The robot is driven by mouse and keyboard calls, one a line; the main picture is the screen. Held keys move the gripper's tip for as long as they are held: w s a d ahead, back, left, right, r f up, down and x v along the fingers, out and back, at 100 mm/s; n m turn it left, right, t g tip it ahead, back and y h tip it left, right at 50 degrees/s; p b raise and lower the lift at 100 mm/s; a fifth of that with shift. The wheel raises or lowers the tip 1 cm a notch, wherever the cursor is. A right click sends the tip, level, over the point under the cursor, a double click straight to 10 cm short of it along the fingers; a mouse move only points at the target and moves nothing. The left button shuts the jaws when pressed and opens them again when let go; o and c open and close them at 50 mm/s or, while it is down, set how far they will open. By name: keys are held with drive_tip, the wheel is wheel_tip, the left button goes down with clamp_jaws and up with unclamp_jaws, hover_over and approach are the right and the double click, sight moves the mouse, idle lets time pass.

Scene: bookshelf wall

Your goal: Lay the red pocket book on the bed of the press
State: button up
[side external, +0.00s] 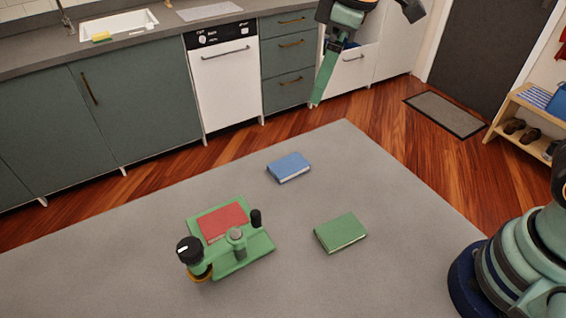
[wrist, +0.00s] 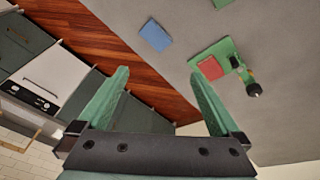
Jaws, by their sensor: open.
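The red pocket book (side external: 222,221) lies flat on the bed of the green press (side external: 246,262), towards the bed's back edge. The red book (wrist: 210,68) also shows in the wrist view, on the press (wrist: 226,47). The press has a black knob and a dark upright handle beside the book. My gripper (wrist: 158,76) is open, with nothing between its two green fingers. In the side view my gripper (side external: 319,97) is high up, beyond the table's far edge and well apart from the press. One finger shows clearly there.
A blue book (side external: 289,167) lies on the grey table (side external: 130,275) behind the press. A green book (side external: 341,232) lies right of the press. The table around them is clear. Kitchen cabinets and a white dishwasher (side external: 224,85) stand beyond the table.

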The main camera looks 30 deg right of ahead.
drive_tip(key=s+d+m+t, duration=0.1)
drive_tip(key=s+d+m, duration=0.3)
drive_tip(key=d, duration=0.3)
drive_tip(key=s+d+f+m+t+h, duration=0.1)
drive_tip(key=s+d+m, duration=0.3)
drive_tip(key=d, duration=0.3)
drive_tip(key=shift+s+d+m+t, duration=0.15)
drive_tip(key=shift+s+m+t, duration=0.2)
drive_tip(key=shift+s, duration=0.45)
